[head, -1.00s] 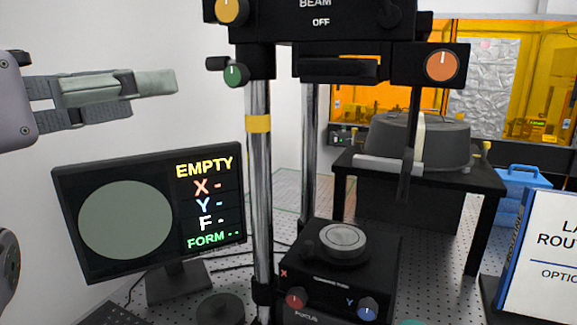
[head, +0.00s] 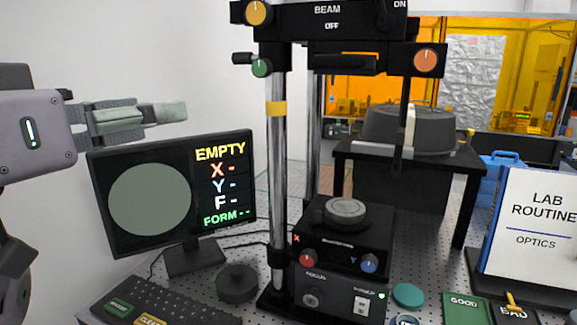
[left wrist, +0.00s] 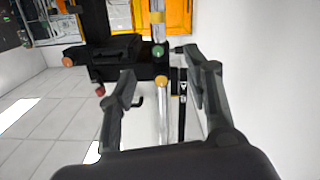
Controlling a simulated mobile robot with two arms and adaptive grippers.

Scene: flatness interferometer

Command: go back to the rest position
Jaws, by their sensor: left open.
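My left gripper (head: 150,115) is in the upper left of the head view, raised in front of the white wall and above the monitor. In the left wrist view its two fingers (left wrist: 163,90) are spread apart with nothing between them. The interferometer (head: 330,45) stands to the right of the gripper, apart from it, with its beam switch reading OFF. Its stage (head: 345,210) is bare on top. The monitor (head: 150,200) reads EMPTY with blank X, Y and F values. My right gripper is not in view.
A keyboard (head: 155,305) and a dark round knob (head: 237,283) lie in front of the monitor. Green GOOD (head: 466,308) and dark BAD (head: 515,310) trays, a teal disc (head: 408,295) and a LAB ROUTINE binder (head: 540,225) are at the right. A black table (head: 410,160) stands behind.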

